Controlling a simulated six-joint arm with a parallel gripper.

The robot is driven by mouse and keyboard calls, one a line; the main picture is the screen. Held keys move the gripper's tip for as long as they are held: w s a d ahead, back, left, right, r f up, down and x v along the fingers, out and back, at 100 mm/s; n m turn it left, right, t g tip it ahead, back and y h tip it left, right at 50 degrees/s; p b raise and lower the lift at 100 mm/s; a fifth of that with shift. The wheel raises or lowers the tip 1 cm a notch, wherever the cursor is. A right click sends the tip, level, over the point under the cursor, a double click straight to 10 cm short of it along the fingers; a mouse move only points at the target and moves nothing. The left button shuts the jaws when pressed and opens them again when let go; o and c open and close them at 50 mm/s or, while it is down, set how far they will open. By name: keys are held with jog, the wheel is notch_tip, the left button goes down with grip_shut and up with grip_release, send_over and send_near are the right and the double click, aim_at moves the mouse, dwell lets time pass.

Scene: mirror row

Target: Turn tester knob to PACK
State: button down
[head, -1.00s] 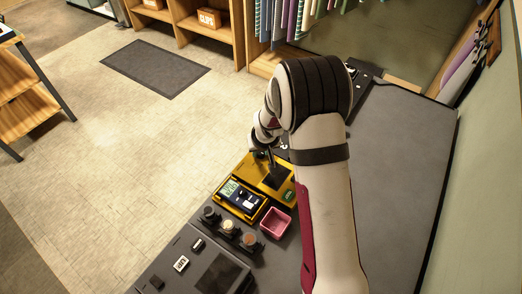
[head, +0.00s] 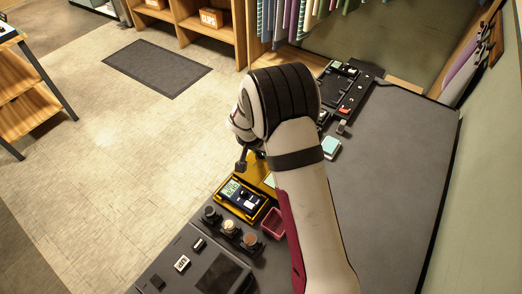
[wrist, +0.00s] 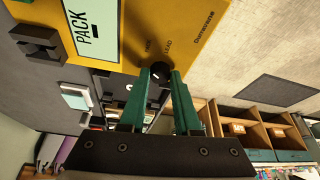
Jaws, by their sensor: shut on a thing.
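The yellow tester (wrist: 195,22) fills the top of the wrist view. Its pale panel (wrist: 93,28) reads PACK. A black round tester knob (wrist: 158,73) with a small white mark sits on its face, with small lettering beside it that is hard to read. My gripper (wrist: 160,82) has its two green fingers closed on either side of the knob. In the head view the yellow tester (head: 256,170) is mostly hidden behind my arm, and the knob cannot be made out there.
A meter in a yellow tray (head: 240,198), a pink bin (head: 272,222) and several small pots (head: 228,227) stand nearby. A pale blue-topped block (head: 331,147) and a dark device (head: 347,92) lie further back. The counter's right side (head: 395,170) is clear.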

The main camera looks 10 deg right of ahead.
jog(key=shift+a+m+g, duration=0.1)
jog(key=shift+m+g, duration=0.2)
jog(key=shift+m, duration=0.5)
jog(key=c, duration=0.6)
grip_release()
jog(key=v, duration=1.5)
jog(key=shift+a+r, duration=0.25)
jog(key=shift+a, duration=0.1)
